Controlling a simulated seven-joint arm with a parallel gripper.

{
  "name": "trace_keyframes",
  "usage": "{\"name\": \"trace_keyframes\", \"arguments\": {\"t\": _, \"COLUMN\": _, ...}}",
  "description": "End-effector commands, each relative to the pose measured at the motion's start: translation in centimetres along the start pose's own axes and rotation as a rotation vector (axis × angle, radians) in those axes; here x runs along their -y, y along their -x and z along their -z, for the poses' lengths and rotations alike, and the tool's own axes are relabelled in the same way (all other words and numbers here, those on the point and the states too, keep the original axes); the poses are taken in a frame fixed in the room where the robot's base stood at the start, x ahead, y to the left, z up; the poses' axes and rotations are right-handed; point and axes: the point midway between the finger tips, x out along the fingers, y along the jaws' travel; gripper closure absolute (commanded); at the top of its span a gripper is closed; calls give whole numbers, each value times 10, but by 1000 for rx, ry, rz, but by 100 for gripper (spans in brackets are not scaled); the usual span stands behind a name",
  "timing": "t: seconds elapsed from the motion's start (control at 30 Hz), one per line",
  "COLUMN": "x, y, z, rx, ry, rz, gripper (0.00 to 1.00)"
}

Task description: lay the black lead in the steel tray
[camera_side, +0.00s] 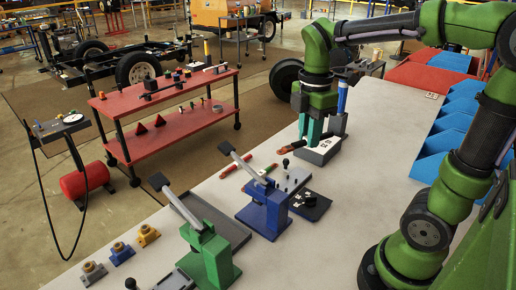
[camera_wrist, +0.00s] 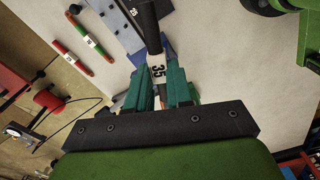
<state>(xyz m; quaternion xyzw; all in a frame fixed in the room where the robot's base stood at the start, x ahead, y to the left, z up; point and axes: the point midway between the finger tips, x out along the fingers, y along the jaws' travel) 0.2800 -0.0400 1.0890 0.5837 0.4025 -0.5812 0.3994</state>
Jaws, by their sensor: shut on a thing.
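My gripper (camera_side: 312,135) points down over the far part of the bench in the side view, close to a grey block. Its teal fingers (camera_wrist: 165,90) are shut on the black lead (camera_wrist: 150,32) in the wrist view. The lead is a dark rod with a white tag reading 35 between the fingers, and its far end runs out of the top of the picture. In the side view the fingers largely hide the lead. A flat grey tray (camera_side: 228,225), seemingly the steel tray, lies nearer the camera behind the green press and looks empty where visible.
A blue press (camera_side: 264,217) and a green press (camera_side: 211,256) with raised levers flank the tray. Red and green leads (camera_side: 262,176) lie beyond the blue press. A blue rod (camera_side: 342,96) stands upright by my gripper. Blue bins (camera_side: 455,125) line the right; the bench middle is clear.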

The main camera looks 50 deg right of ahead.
Motion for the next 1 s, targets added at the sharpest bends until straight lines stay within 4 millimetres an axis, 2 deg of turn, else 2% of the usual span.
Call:
{"name": "trace_keyframes", "arguments": {"t": 0.1, "x": -26, "y": 4, "z": 29, "rx": 0, "ry": -172, "rz": 3, "gripper": 100}}
{"name": "trace_keyframes", "arguments": {"t": 0.3, "x": -64, "y": 4, "z": 88, "rx": 2, "ry": -520, "rz": 5, "gripper": 100}}
{"name": "trace_keyframes", "arguments": {"t": 0.4, "x": -78, "y": 1, "z": 119, "rx": 3, "ry": -690, "rz": 4, "gripper": 100}}
{"name": "trace_keyframes", "arguments": {"t": 0.6, "x": -94, "y": -7, "z": 171, "rx": 4, "ry": -955, "rz": 0, "gripper": 100}}
{"name": "trace_keyframes", "arguments": {"t": 0.9, "x": -100, "y": -21, "z": 225, "rx": 5, "ry": -1213, "rz": -5, "gripper": 100}}
{"name": "trace_keyframes", "arguments": {"t": 1.0, "x": -100, "y": -47, "z": 220, "rx": 9, "ry": -1209, "rz": -3, "gripper": 100}}
